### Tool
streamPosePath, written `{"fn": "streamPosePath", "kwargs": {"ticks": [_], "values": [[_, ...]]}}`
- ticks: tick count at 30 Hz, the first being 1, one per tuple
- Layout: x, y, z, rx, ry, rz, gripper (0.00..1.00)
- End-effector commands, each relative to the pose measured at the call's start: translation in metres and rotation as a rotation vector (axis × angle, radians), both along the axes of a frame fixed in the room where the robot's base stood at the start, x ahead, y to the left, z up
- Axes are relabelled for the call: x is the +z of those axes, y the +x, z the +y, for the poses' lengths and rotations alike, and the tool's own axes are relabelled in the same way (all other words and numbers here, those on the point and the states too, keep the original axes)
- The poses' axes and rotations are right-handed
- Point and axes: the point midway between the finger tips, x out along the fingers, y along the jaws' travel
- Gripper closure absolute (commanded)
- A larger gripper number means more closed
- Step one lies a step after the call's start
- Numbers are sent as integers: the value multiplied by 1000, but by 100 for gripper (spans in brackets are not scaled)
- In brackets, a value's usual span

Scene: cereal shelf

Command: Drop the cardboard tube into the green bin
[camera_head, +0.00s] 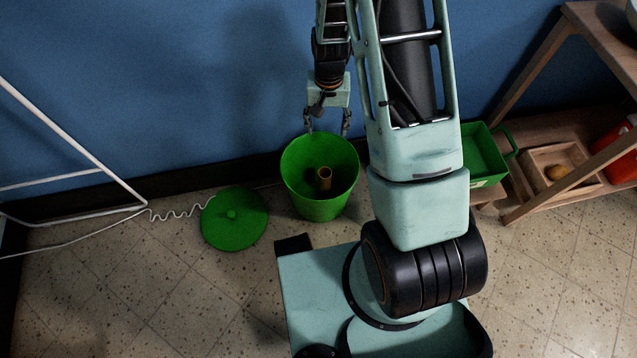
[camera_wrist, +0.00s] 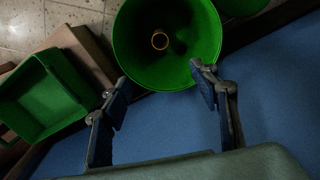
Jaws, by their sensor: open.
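The green bin (camera_head: 313,208) stands on the floor against the blue wall, with its top open. It also shows in the wrist view (camera_wrist: 135,50). The cardboard tube (camera_head: 324,179) is inside the bin and looks roughly upright; its lower end is hard to make out. In the wrist view I see the tube's round end (camera_wrist: 160,40) within the bin. My gripper (camera_head: 328,130) is open and empty above the bin's back rim, apart from the tube. Its two fingers (camera_wrist: 160,90) are spread wide in the wrist view.
A round green lid (camera_head: 233,222) lies on the floor left of the bin. A white rack (camera_head: 75,142) and a coiled cord (camera_head: 180,213) are at the left. A green crate (camera_head: 485,155) and a wooden shelf (camera_head: 530,85) stand at the right. The floor at front left is clear.

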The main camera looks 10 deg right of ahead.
Motion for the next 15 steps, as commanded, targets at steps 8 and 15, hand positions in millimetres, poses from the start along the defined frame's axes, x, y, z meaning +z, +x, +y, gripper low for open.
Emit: {"fn": "streamPosePath", "kwargs": {"ticks": [8,15], "values": [[31,0,0,0,0,0,45],[35,-1,0,-1,1,2,45]]}}
